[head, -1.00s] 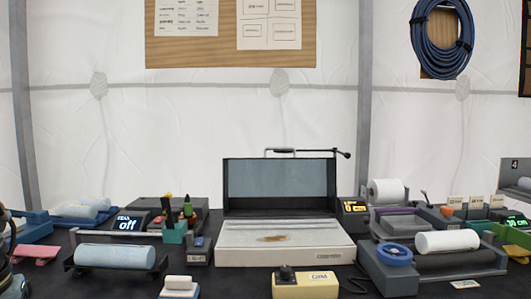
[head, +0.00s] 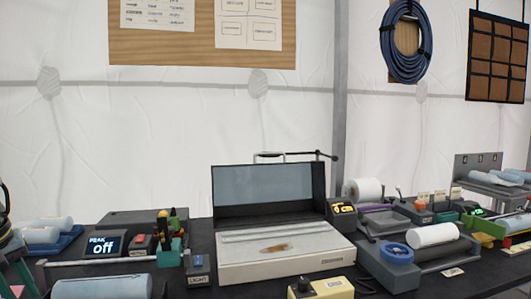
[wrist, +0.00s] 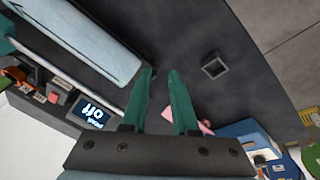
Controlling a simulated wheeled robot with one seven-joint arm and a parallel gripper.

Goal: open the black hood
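The black hood (head: 268,191) stands upright at the back of a pale box-like unit (head: 285,252) in the middle of the bench. Its inner face is a grey-blue panel in a dark frame, and a dark rod handle (head: 300,156) runs along its top edge. The pale bed in front of it is uncovered and has a brown mark (head: 276,247). In the wrist view my gripper (wrist: 160,73) has two green fingers a little apart with nothing between them. It is over a dark surface, and the hood is not in that view.
A display reading "off" (head: 104,244) and a small box marked LIGHT (head: 198,268) stand left of the unit. A yellow box with a black knob (head: 322,288) sits in front. A blue ring on a grey block (head: 397,251) and white rolls stand right. The bench is crowded.

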